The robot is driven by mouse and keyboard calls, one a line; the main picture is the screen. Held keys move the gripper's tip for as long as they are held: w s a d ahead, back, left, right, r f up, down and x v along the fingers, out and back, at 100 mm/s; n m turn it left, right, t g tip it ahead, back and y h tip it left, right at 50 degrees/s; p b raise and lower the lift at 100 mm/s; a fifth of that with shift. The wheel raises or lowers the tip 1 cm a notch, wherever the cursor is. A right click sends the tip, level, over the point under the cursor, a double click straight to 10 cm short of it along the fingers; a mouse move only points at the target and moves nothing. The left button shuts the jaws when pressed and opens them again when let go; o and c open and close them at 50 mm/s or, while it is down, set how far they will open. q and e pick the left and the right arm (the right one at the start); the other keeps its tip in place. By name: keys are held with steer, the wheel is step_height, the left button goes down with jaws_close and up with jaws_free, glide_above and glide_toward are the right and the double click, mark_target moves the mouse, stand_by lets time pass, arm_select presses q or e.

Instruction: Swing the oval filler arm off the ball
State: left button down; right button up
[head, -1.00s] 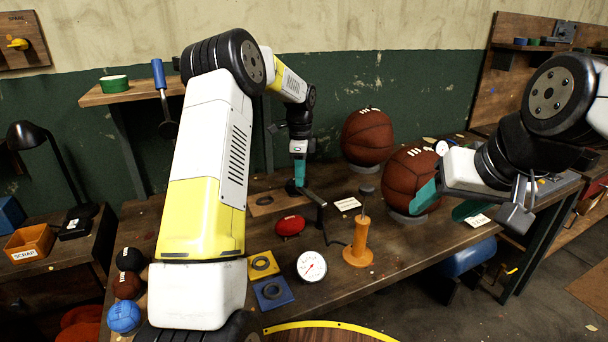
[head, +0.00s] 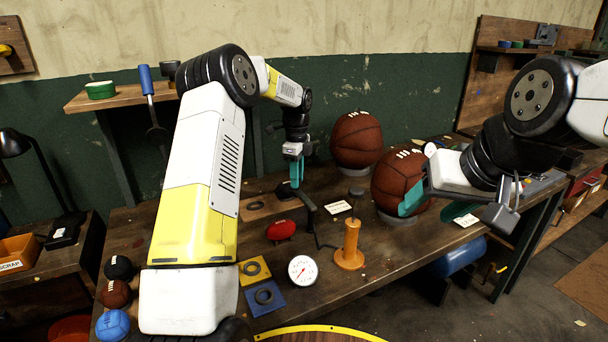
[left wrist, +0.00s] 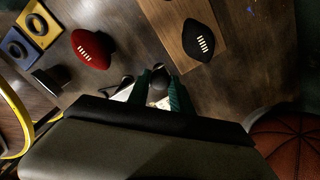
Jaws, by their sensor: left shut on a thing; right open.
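A black oval ball with white laces (left wrist: 199,42) lies on a wooden board (left wrist: 177,37) in the left wrist view; in the head view it (head: 285,189) is partly hidden behind my left gripper. My left gripper (head: 297,185) is shut on the dark end of the oval filler arm (head: 308,201), whose other end meets a short dark post. In the left wrist view the fingers (left wrist: 158,88) close around a dark knob, beside the black ball and apart from it. My right gripper (head: 434,206) is open in front of a large brown ball (head: 400,181).
A red oval ball (head: 281,230), a white dial gauge (head: 303,270) and an orange pump-like stand (head: 350,247) stand nearby on the bench. Another brown ball (head: 357,138) is behind. Blue and yellow plates with rings (head: 264,298) lie at the front.

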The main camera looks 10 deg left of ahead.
arm_select(q)
steer(key=c, duration=1.1)
jaws_free()
steer(key=shift+w+d, duration=0.1)
steer(key=shift+c, duration=0.2)
steer(key=shift+r, duration=3.95)
